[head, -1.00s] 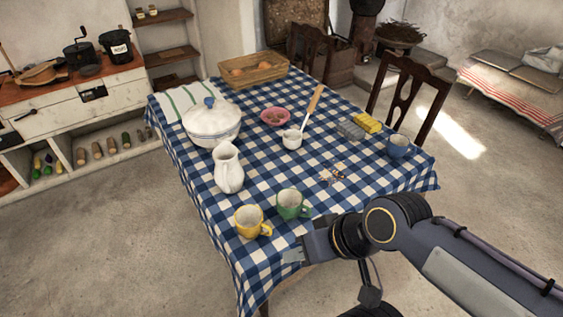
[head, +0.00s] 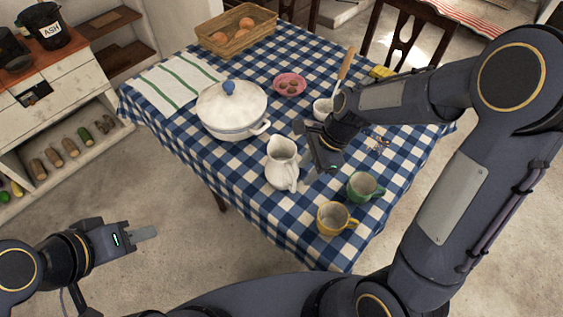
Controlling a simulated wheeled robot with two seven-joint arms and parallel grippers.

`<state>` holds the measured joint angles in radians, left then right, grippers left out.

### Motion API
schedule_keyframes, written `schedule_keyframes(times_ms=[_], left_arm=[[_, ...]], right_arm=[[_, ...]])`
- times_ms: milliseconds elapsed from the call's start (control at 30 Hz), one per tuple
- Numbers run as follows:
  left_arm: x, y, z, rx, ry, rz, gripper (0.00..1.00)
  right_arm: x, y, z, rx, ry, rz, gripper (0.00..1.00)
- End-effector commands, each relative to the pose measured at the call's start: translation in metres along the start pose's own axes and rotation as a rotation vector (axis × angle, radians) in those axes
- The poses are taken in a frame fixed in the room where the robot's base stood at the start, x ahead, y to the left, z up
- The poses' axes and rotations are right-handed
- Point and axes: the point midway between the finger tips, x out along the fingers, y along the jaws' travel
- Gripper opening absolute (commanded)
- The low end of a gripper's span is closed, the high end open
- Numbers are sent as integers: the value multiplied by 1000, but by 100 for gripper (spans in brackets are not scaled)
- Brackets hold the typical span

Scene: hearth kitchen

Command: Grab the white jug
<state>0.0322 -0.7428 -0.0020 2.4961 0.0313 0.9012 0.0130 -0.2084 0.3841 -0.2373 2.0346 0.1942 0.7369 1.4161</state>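The white jug (head: 281,160) stands upright on the blue checked tablecloth (head: 215,160), near the table's left front side. Its handle faces the front right. My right gripper (head: 313,150) hangs over the table just right of the jug, its two fingers apart and nothing seen between them. I cannot tell whether it touches the jug. My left gripper (head: 146,234) is off the table at the lower left, far from the jug. Its fingers overlap in this view, so their opening is unclear.
A green mug (head: 362,187) and a yellow mug (head: 333,219) stand right and front of the jug. A lidded white tureen (head: 232,108) is behind it. A bread basket (head: 236,35) is at the back.

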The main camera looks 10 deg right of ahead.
Motion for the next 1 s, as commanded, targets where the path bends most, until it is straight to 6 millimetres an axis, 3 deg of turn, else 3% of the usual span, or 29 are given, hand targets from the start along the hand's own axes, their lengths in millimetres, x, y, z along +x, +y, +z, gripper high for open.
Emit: schedule_keyframes(times_ms=[433, 767, 1000], left_arm=[[1, 0, 0, 0, 0, 0, 36], [1, 0, 0, 0, 0, 0, 36], [1, 0, 0, 0, 0, 0, 36]], right_arm=[[60, 2, 3, -3, -1, 4, 37], [66, 2, 3, -4, -1, -1, 37], [66, 2, 4, -5, -1, 0, 6]])
